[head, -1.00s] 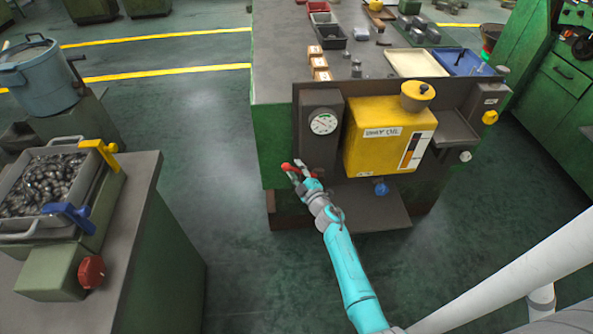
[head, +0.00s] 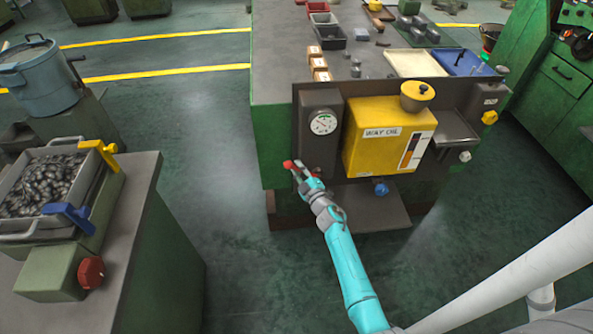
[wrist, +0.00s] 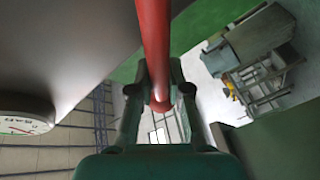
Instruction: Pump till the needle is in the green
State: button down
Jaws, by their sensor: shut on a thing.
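The round white pressure gauge (head: 323,124) sits on a dark panel at the front of the bench. Its face has a green band along the top; the needle is too small to read surely. The gauge also shows partly, edge-on, at the left of the wrist view (wrist: 22,126). A red pump handle (head: 288,164) sticks out below the gauge. In the wrist view the red bar (wrist: 153,45) runs down between my fingers. My gripper (wrist: 158,95) is shut on it, and in the head view my gripper (head: 299,169) is just below the gauge.
The yellow way oil tank (head: 375,150) with its filler cap is right of the gauge. A blue knob (head: 381,189) is beneath it. Trays and small parts lie on the bench top (head: 275,60). A bin of metal parts (head: 45,184) stands at left. The floor between is clear.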

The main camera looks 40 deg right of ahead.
aim_at(318, 149)
jog(key=m, duration=0.1)
jog(key=d+r+m, duration=0.1)
jog(key=shift+s+d+r+m+t, duration=0.15)
jog(key=shift+s+r+m+t, duration=0.15)
jog(key=shift+s+t, duration=0.1)
jog(key=d+m, duration=0.1)
jog(key=s+r+m+h, duration=0.1)
jog(key=m, duration=0.1)
jog(key=shift+d+r+t, duration=0.15)
jog(key=shift+d+t, duration=0.15)
jog(key=shift+d, duration=0.05)
jog(key=d+m+h, duration=0.1)
jog(key=m, duration=0.1)
jog(key=s+d+m+h, duration=0.1)
jog(key=shift+s+r+m+t, duration=0.3)
jog(key=shift+r+m, duration=0.1)
jog(key=shift+s+d+r+m+h, duration=0.1)
jog(key=shift+s+d+m+h, duration=0.3)
jog(key=shift+m, duration=0.35)
jog(key=shift+s+d+m+h, duration=0.2)
jog(key=shift+d+m, duration=0.25)
jog(key=shift+m, duration=0.3)
jog(key=c, duration=1.1)
grip_release()
jog(key=v, duration=1.2)
